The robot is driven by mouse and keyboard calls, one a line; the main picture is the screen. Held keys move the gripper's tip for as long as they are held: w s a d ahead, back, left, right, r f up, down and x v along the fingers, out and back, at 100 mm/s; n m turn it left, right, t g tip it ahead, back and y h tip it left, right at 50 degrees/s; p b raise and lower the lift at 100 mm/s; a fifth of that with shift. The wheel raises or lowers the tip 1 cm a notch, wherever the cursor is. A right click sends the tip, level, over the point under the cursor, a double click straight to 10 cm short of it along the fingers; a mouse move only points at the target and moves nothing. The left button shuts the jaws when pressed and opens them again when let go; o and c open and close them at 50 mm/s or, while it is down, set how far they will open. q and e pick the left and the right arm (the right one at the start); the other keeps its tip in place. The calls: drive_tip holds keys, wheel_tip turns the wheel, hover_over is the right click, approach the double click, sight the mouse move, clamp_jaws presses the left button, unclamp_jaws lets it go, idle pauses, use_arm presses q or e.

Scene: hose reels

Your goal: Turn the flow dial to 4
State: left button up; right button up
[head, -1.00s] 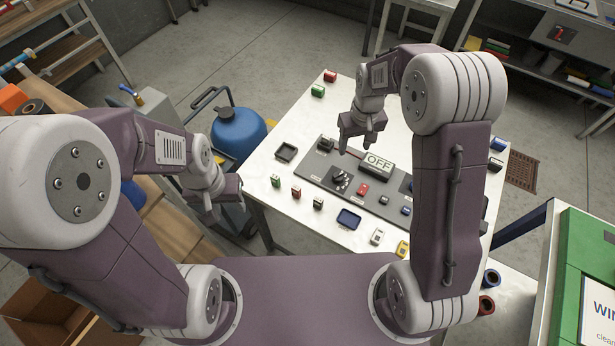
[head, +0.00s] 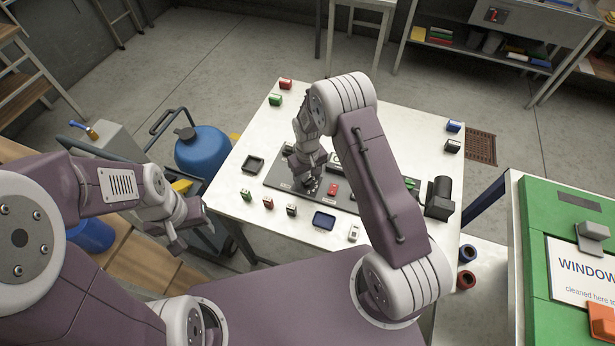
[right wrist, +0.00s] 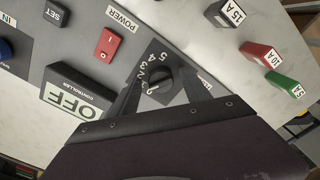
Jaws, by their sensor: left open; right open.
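The flow dial (right wrist: 158,86) is a round black knob on a dark plate with white numbers around its rim, 5, 4, 3, 2 among them. Its exact setting is hard to read. My right gripper (right wrist: 164,76) is open, with one finger on each side of the knob; I cannot tell whether they touch it. In the head view my right gripper (head: 307,180) is low over the panel and hides most of the dial. The controller display (right wrist: 72,99) reads OFF. My left gripper (head: 180,222) is open and empty, left of the table.
A red POWER switch (right wrist: 110,43) and a SET button (right wrist: 56,12) are near the dial on the panel. Small fuse blocks, such as a red one (right wrist: 260,54), lie on the white table. A blue tray (head: 324,221) is at the table's front.

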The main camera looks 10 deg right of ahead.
drive_tip(key=c, duration=0.4)
clamp_jaws()
